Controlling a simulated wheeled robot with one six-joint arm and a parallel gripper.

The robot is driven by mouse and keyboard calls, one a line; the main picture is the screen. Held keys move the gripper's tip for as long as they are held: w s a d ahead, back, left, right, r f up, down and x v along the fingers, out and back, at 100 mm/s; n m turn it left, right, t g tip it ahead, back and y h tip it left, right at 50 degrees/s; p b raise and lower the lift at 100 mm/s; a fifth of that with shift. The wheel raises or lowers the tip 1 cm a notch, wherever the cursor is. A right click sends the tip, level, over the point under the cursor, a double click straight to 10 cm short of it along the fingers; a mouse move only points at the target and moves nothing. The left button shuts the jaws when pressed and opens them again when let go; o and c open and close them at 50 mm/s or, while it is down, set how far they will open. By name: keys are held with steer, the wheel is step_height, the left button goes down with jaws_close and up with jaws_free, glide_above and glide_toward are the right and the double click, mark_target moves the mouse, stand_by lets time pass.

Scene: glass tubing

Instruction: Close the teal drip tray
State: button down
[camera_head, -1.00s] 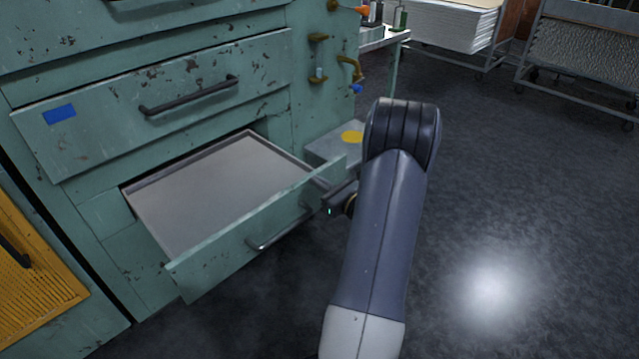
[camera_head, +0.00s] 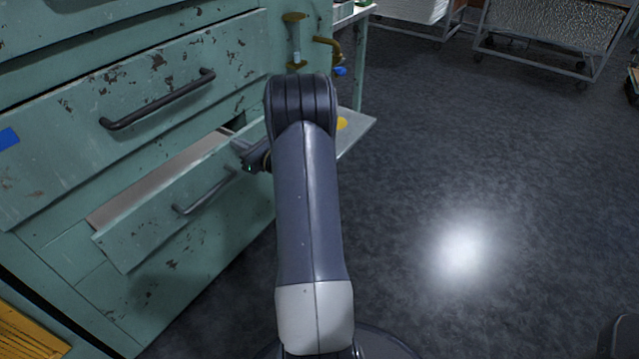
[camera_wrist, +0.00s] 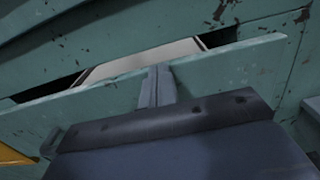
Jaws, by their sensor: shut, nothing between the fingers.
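The teal drip tray (camera_head: 165,218) is a low drawer with a worn teal front and a dark bar handle (camera_head: 205,193). It stands partly out of the cabinet, with a strip of its pale inside showing behind the front. My gripper (camera_head: 245,155) is at the right part of the tray front, partly hidden by my arm in the head view. In the wrist view my shut, empty fingers (camera_wrist: 158,85) reach the upper edge of the tray front (camera_wrist: 225,65). Contact looks likely there, but I cannot tell for certain.
A teal drawer with a long dark handle (camera_head: 160,100) is above the tray. A grey ledge with a yellow spot (camera_head: 355,135) is right of my arm. Brass taps (camera_head: 325,48) are on the cabinet's side. Open dark floor (camera_head: 480,170) lies to the right.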

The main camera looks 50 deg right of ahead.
steer(key=w, duration=0.6)
steer(key=shift+a+r+b, duration=0.15)
steer(key=shift+a+b, duration=0.1)
steer(key=shift+b, duration=0.05)
steer(key=shift+w+r, duration=0.1)
